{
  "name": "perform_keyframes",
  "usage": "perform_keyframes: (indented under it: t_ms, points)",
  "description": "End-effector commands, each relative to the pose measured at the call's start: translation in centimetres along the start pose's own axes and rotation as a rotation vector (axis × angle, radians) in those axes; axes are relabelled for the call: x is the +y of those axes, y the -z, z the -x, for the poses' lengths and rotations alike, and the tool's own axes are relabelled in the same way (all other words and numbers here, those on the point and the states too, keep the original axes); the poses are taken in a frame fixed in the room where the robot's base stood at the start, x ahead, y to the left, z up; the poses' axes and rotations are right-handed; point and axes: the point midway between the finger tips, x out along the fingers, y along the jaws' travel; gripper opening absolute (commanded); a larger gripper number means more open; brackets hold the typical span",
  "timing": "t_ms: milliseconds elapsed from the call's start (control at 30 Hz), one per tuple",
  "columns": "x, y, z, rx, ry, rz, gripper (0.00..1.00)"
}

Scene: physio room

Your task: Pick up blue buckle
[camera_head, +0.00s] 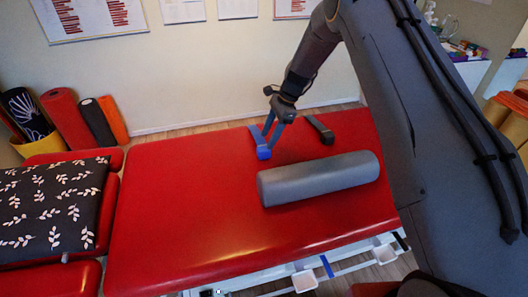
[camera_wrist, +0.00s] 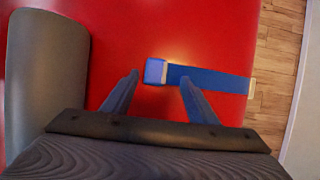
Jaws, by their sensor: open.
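The blue buckle (camera_head: 264,153) is a small blue block at the end of a dark blue strap (camera_head: 256,137) on the red treatment table. In the wrist view the buckle (camera_wrist: 156,71) lies just beyond the fingertips, with the strap (camera_wrist: 210,79) running right to the table edge. My gripper (camera_head: 272,130) is over the strap beside the buckle. In the wrist view my gripper (camera_wrist: 158,77) has its two fingers spread apart, with nothing held between them. The buckle lies in front of the gap between the fingertips; its exact height below them cannot be told.
A grey bolster (camera_head: 318,178) lies on the red table (camera_head: 180,210), close to the gripper; it also shows at left in the wrist view (camera_wrist: 45,80). A dark strap-like item (camera_head: 320,130) lies to the right. A patterned pillow (camera_head: 50,205) is at left. The table's left half is clear.

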Motion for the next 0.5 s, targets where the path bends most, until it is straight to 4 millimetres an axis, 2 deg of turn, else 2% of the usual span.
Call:
perform_keyframes:
  t_ms: [367,500]
  points:
    - [1.1,-0.1,-4.1,0.001,-0.003,0.001,0.53]
    - [0.9,0.0,-5.7,0.0,-0.002,0.001,0.53]
